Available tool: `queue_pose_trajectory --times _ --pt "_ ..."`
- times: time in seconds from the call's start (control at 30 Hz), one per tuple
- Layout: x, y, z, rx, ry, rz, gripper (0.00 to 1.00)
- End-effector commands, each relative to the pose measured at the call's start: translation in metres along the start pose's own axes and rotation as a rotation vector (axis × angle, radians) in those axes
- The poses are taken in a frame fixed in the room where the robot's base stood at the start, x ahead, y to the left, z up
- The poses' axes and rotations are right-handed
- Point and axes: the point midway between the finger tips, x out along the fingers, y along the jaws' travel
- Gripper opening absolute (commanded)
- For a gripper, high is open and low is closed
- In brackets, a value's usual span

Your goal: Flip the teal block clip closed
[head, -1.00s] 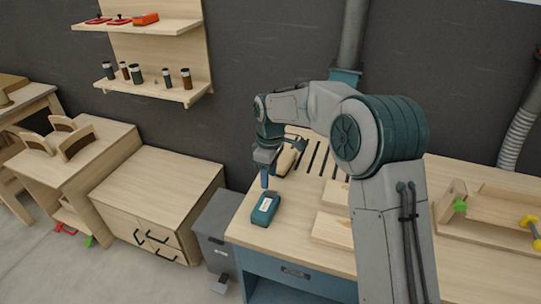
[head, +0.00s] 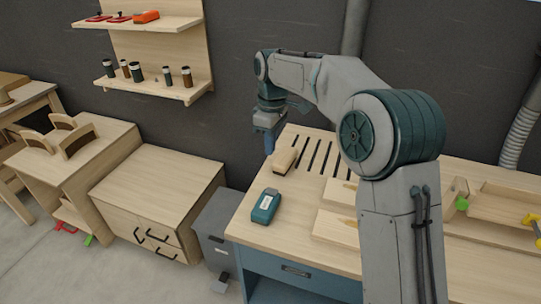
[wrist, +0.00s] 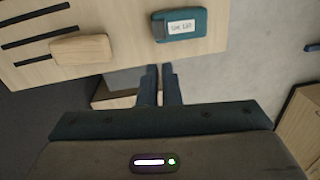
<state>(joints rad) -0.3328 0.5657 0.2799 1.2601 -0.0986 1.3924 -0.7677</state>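The teal block (head: 265,206) lies flat on the wooden workbench top, near its left front corner. It has a white label on top, and the wrist view also shows it (wrist: 192,25), with a darker piece at its left end. I cannot make out how far the clip stands open. My gripper (head: 269,150) hangs fingers down above the bench's left edge, higher than the block and apart from it. In the wrist view its fingers (wrist: 159,68) are a narrow gap apart with nothing between them.
A light wooden block (head: 284,161) lies behind the teal one, beside dark slots. Flat wooden boards (head: 335,228) lie to the right. A grey bin (head: 217,232) and a drawer cabinet (head: 160,190) stand left of the bench. A wall shelf (head: 165,88) holds small jars.

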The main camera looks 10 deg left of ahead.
Motion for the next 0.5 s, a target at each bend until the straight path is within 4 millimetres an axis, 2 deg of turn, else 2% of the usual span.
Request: queue_pose_trajectory --times 0.17,0.5 --pt "0.001 -0.0011 0.0012 0.251 0.0 0.001 0.0" --pt "-0.0014 -0.0049 0.0052 0.986 -0.002 0.0 0.0"
